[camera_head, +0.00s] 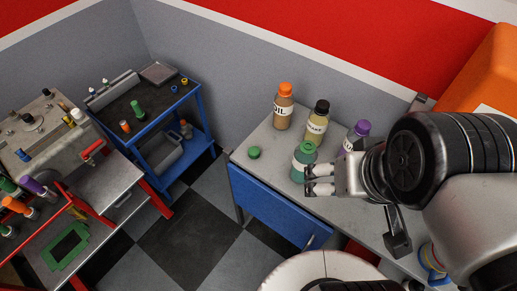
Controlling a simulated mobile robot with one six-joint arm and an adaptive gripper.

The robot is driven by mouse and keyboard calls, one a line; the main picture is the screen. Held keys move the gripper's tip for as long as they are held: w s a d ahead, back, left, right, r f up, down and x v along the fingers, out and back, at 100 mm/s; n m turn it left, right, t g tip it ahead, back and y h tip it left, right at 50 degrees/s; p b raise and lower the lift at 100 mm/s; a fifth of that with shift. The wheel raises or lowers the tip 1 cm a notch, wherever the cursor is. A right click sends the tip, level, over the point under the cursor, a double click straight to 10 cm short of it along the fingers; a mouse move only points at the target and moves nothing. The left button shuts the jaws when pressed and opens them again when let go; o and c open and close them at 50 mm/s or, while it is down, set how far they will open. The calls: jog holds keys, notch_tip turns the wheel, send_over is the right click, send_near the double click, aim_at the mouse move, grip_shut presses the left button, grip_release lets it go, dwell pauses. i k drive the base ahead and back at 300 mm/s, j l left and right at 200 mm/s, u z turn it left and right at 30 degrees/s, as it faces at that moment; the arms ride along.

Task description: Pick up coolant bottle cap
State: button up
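A round green cap (254,152), which looks like the coolant bottle cap, lies on the light grey top of the blue workbench (250,172), near its left end. A green bottle (298,171) stands upright to its right; its label is too small to read. My gripper (309,180) points left over the bench, at the green bottle's lower right in the picture. Its two fingers are apart with nothing visible between them. It is well to the right of the cap, and I cannot tell whether it touches the bottle.
Behind the green bottle stand an orange-capped OIL bottle (283,112), a black-capped bottle (317,117) and a purple-capped bottle (356,137). The bench around the cap is clear. A blue cart (190,85) and a red-framed bench (110,190) stand at left, across checkered floor.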

aim_at(254, 151)
jog(key=i+j+u, duration=0.15)
jog(key=j, duration=0.3)
jog(key=i+j+u, duration=0.15)
jog(key=i+j, duration=0.15)
jog(key=i+j+u, duration=0.15)
jog(key=j, duration=0.35)
jog(key=i, duration=0.1)
